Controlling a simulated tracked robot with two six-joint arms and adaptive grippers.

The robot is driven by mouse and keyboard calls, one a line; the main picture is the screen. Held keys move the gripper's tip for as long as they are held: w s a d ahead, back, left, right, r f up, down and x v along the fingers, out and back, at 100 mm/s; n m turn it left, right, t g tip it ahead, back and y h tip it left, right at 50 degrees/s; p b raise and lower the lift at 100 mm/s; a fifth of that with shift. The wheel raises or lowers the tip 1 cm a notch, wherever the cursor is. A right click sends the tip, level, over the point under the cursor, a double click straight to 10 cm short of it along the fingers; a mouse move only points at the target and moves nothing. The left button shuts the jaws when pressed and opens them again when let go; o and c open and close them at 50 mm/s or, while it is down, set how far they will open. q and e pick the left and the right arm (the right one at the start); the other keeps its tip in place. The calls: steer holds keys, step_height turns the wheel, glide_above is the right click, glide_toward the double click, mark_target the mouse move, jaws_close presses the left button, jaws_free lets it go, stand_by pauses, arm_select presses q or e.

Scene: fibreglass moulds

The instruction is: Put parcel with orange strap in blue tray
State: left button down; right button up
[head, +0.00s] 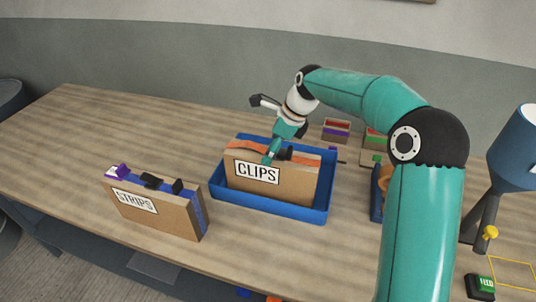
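The parcel with the orange strap (305,187) is a brown box labelled CLIPS. It stands upright inside the blue tray (275,209), its lower part hidden by the tray's front wall. The orange strap (240,147) runs along its top. My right gripper (275,154) reaches down from the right arm to the top of this parcel, by its dark handle. The fingers are small and partly merge with the handle, so I cannot tell whether they are open or shut on it. My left gripper is not in view.
A second brown parcel (177,218) labelled STRIPS, with a blue strap, stands on the wooden table left of the tray. Small boxes (336,130) stand behind the tray. A blue lamp (515,150) and a green-topped button box (480,286) are at right. The table's far left is clear.

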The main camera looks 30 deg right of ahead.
steer(key=v, duration=0.9)
